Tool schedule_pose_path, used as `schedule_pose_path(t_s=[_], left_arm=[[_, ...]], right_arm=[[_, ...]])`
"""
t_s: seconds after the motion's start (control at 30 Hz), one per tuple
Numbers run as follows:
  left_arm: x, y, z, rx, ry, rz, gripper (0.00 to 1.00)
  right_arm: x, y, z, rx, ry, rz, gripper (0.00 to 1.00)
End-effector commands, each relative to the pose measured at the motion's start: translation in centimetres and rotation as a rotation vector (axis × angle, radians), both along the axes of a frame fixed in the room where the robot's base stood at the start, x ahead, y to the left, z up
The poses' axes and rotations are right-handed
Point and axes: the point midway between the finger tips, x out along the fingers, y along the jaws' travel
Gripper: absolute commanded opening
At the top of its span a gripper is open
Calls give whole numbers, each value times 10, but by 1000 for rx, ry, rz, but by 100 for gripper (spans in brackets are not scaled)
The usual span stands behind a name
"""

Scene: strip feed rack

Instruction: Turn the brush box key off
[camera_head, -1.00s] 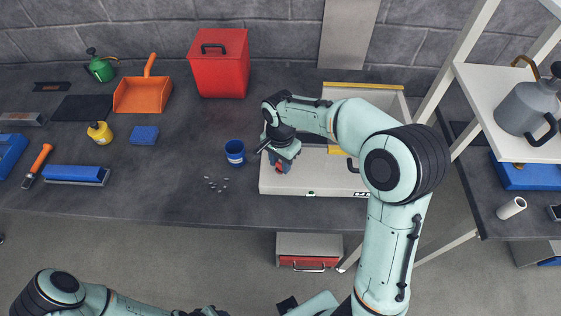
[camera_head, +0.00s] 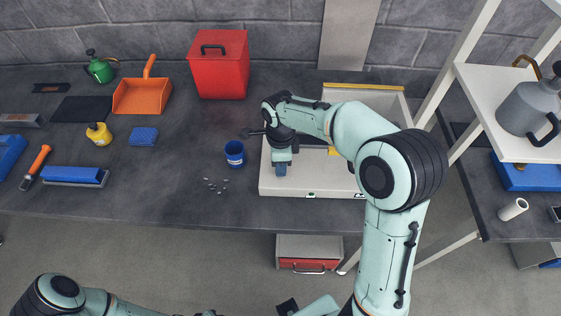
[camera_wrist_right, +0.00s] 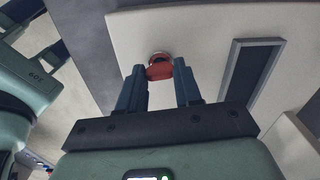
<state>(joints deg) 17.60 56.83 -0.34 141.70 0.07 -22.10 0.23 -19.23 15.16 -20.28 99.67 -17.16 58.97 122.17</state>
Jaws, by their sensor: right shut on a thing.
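In the head view my right gripper (camera_head: 281,170) is at the box's left front part, and the key is hidden there. My left arm shows at the bottom left; its gripper is out of the picture.
A blue cup (camera_head: 235,153) stands just left of the box, with small loose bits (camera_head: 215,186) in front of it. A red bin (camera_head: 219,66) and an orange dustpan (camera_head: 143,95) stand farther back. A white shelf frame (camera_head: 466,105) rises at the right.

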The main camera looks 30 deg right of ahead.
Motion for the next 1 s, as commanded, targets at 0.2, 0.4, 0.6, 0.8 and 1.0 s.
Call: schedule_pose_path(t_s=[0.2, 0.4, 0.6, 0.8, 1.0], left_arm=[[0, 0, 0, 0, 0, 0, 43], [0, 0, 0, 0, 0, 0, 43], [0, 0, 0, 0, 0, 0, 43], [0, 0, 0, 0, 0, 0, 43], [0, 0, 0, 0, 0, 0, 43]], right_arm=[[1, 0, 1, 0, -2, -83, 4], [1, 0, 1, 0, -2, -114, 4], [1, 0, 1, 0, -3, -119, 4], [1, 0, 1, 0, -3, -119, 4], [1, 0, 1, 0, -2, -118, 60]])
